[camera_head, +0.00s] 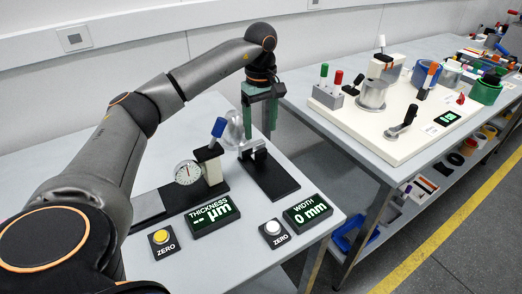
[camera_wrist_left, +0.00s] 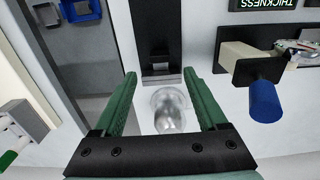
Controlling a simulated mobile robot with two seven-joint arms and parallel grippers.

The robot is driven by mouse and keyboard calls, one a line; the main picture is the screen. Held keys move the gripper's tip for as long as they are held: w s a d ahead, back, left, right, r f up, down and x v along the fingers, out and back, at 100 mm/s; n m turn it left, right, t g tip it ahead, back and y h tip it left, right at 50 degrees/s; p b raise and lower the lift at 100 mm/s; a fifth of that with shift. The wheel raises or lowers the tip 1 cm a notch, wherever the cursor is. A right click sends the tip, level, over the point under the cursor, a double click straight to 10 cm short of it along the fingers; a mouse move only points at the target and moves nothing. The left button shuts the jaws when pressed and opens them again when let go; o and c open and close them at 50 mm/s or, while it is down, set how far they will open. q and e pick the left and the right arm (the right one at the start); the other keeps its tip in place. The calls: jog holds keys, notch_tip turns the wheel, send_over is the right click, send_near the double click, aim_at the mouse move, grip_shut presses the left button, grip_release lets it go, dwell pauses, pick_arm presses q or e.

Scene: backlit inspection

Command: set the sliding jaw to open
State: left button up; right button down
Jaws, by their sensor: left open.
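The width gauge has a black base plate (camera_head: 272,182) on the left table, with a dark upright part (camera_head: 250,150) at its back end. The wrist view also shows this base (camera_wrist_left: 158,28). A shiny, glassy rounded piece (camera_head: 233,130) stands at that back end; the wrist view shows it (camera_wrist_left: 170,112) between my fingers. I cannot tell which part is the sliding jaw. The width display (camera_head: 307,211) reads 0 mm. My left gripper (camera_head: 260,124) points down over the gauge's back end. Its green fingers are apart, with no visible grip on anything (camera_wrist_left: 160,74). My right gripper is out of view.
Left of the gauge stands a dial thickness gauge (camera_head: 188,172) with a blue-handled lever (camera_head: 218,127). The thickness display (camera_head: 212,215), yellow button (camera_head: 161,237) and white button (camera_head: 272,228) are in front. A second table (camera_head: 330,105) with fixtures stands right, across a gap.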

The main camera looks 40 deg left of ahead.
aim_at(261, 150)
pick_arm(q)
notch_tip(261, 150, down, 9)
jog(key=shift+r, duration=0.1)
dwell(0.3)
grip_shut()
dwell(0.5)
dwell(0.8)
